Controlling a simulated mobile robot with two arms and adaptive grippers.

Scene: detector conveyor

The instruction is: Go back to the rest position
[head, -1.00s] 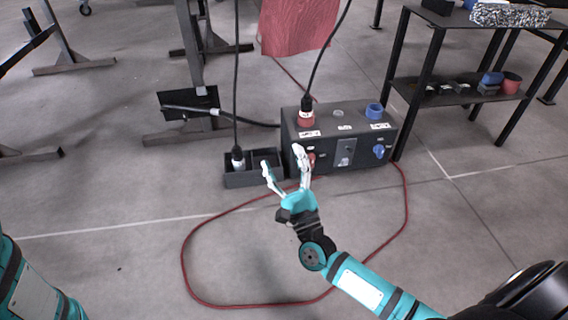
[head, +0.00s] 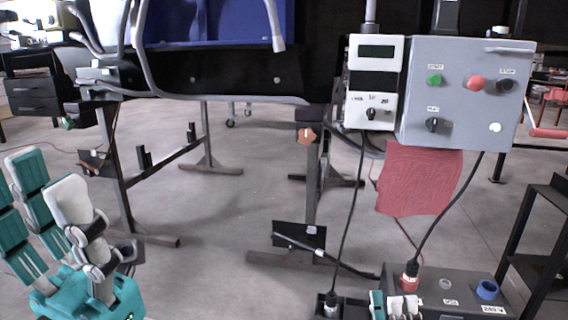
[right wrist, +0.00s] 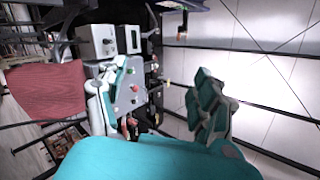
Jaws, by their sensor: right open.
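My right gripper (head: 395,304) shows at the bottom edge of the head view, in front of the black box. Only the tips of its teal and white fingers show there. In the right wrist view its fingers (right wrist: 155,100) stand wide apart with nothing between them. My left gripper (head: 48,190) is large and near at the lower left of the head view. Its teal and white fingers point up, stand apart and hold nothing that I can see.
A grey control panel (head: 465,95) and white meter (head: 372,110) stand at the upper right. A red cloth (head: 425,175) hangs below. The black box (head: 455,285) has cables rising from it. Dark stand legs (head: 125,185) stand left. Open floor (head: 215,215) lies between.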

